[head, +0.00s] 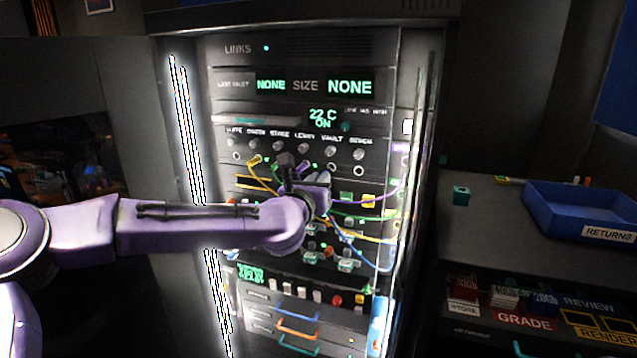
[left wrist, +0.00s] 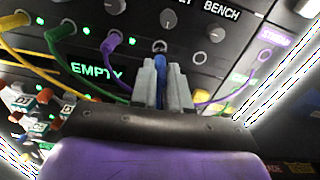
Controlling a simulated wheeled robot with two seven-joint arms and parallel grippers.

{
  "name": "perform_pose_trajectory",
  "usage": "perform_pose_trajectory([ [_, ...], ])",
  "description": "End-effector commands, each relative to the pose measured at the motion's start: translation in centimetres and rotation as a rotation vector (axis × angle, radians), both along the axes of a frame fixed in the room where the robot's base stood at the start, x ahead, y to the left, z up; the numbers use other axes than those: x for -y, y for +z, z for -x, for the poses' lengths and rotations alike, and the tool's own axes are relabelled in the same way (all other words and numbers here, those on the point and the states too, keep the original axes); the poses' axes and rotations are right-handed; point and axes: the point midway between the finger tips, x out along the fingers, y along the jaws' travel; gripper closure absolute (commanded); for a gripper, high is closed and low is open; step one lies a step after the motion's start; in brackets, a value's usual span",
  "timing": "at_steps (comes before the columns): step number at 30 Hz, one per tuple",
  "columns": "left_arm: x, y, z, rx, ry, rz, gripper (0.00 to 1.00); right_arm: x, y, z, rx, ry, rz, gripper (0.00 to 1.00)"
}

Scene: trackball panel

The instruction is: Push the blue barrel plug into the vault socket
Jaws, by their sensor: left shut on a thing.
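The blue barrel plug (left wrist: 161,63) stands between the fingertips of my left gripper (left wrist: 162,85), which is shut on it. In the left wrist view the plug's tip is at the vault socket (left wrist: 159,46), under the vault knob (left wrist: 168,18). I cannot tell how deep it sits, if it is in at all. In the head view my left gripper (head: 321,182) is in front of the panel, just below the vault socket (head: 331,167), and the plug is hidden. A blue cable (head: 343,256) hangs below the gripper. My right gripper is not in view.
Yellow (left wrist: 16,20), green (left wrist: 62,31) and purple (left wrist: 112,42) plugs sit in the sockets to the left, their cables looping close to my gripper. The bench socket (left wrist: 199,58) on the right is empty. A blue returns tray (head: 585,207) is on the side counter.

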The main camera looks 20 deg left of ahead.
Motion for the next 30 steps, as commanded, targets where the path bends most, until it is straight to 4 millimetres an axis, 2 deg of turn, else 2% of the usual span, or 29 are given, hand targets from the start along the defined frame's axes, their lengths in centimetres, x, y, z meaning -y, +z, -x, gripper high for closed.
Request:
perform_pose_trajectory([
  [5,0.0,-0.2,0.0,-0.001,0.001,0.017,1.00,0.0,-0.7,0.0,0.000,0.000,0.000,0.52],
  [14,0.0,0.0,0.0,-0.001,0.001,0.020,1.00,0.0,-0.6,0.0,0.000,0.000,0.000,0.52],
  [30,0.0,0.0,-1.3,-0.001,0.001,0.019,1.00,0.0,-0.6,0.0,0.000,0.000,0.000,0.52],
])
